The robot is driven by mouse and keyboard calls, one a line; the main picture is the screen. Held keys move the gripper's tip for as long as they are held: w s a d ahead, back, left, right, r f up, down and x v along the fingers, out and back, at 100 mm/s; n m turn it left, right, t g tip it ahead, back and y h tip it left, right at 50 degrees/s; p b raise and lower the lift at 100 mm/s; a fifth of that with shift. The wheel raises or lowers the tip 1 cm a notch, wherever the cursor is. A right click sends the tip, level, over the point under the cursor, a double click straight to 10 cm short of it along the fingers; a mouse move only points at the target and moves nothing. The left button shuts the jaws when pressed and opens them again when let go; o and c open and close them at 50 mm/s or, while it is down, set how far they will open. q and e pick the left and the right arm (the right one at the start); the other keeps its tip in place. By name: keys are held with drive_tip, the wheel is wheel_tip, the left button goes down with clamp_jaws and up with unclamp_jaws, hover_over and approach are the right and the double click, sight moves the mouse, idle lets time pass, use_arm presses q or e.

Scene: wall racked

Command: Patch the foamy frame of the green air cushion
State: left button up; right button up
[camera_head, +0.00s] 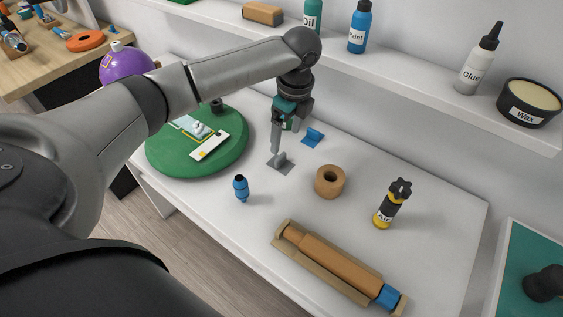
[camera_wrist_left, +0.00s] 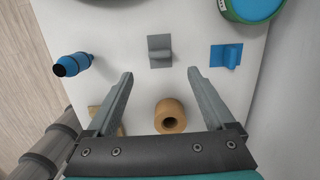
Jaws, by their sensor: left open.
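The green air cushion (camera_head: 232,159) is a round disc at the left of the white table. A yellow-outlined frame on it carries white foam (camera_head: 199,129). A white strip (camera_head: 210,146) lies beside the foam. A grey patch with an upright tab (camera_head: 280,163) lies right of the cushion, and a blue patch (camera_head: 313,137) lies behind it. Both show in the wrist view, grey (camera_wrist_left: 160,58) and blue (camera_wrist_left: 217,58). My left gripper (camera_head: 277,150) is open and empty above the grey patch, its fingers (camera_wrist_left: 160,74) apart. My right gripper is not in view.
A blue bottle (camera_head: 240,188), a tape roll (camera_head: 330,181), a yellow-and-black air canister (camera_head: 391,204) and a long wooden holder (camera_head: 340,266) stand around the gripper. A shelf (camera_head: 420,85) with bottles runs behind. A purple ball (camera_head: 122,68) is at the back left.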

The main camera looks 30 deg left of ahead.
sight(281, 156)
use_arm(q)
wheel_tip(281, 156, down, 3)
drive_tip(key=shift+a+r, duration=0.15)
drive_tip(key=f, duration=0.2)
drive_tip(key=a+f+b, duration=0.1)
drive_tip(key=f, duration=0.2)
drive_tip(key=shift+a, duration=0.1)
clamp_jaws()
idle(0.6)
